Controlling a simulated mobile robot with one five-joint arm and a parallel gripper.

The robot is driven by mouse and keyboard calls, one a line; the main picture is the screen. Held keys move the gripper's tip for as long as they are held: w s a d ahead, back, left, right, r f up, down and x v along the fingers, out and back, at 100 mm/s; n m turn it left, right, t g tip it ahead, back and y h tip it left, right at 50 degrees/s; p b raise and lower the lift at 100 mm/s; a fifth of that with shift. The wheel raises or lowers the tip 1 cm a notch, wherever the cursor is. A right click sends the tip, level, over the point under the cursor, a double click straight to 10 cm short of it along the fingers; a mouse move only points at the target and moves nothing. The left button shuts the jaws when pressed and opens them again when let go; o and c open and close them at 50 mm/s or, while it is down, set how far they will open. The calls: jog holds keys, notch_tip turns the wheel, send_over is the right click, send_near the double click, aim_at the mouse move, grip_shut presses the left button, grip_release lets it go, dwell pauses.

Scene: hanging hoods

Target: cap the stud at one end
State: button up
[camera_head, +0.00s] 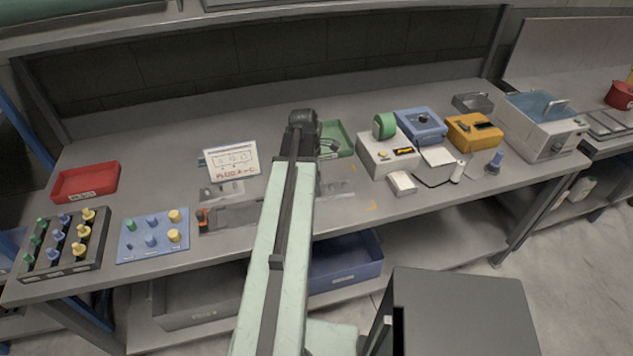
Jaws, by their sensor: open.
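My arm reaches over the bench. My gripper (328,147) is at its far end, mostly hidden behind the dark wrist; only a small dark part shows beside the green tray. A dark flat fixture (236,216) lies mid-bench, partly behind my arm, with an orange piece (203,216) at its left end. I cannot make out a stud on it. A white sign (232,160) reading "PLUG A-C" stands behind it. A blue board (137,249) holds green, blue and yellow caps or plugs, including a yellow one (174,236). A black rack (92,265) holds several similar pieces.
A red tray (86,182) sits at the left back. A green tray (343,133) is behind my wrist. White, blue and yellow devices (474,132) and a water bath (545,128) fill the right. Blue and grey bins (345,270) sit below.

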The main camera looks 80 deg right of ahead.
jog(key=r+p, duration=0.5)
jog(key=w+r+p, duration=0.1)
jog(key=r+p, duration=0.1)
jog(key=r, duration=0.1)
jog(key=shift+a+p, duration=0.15)
jog(key=shift+p, duration=0.2)
jog(key=shift+f, duration=0.2)
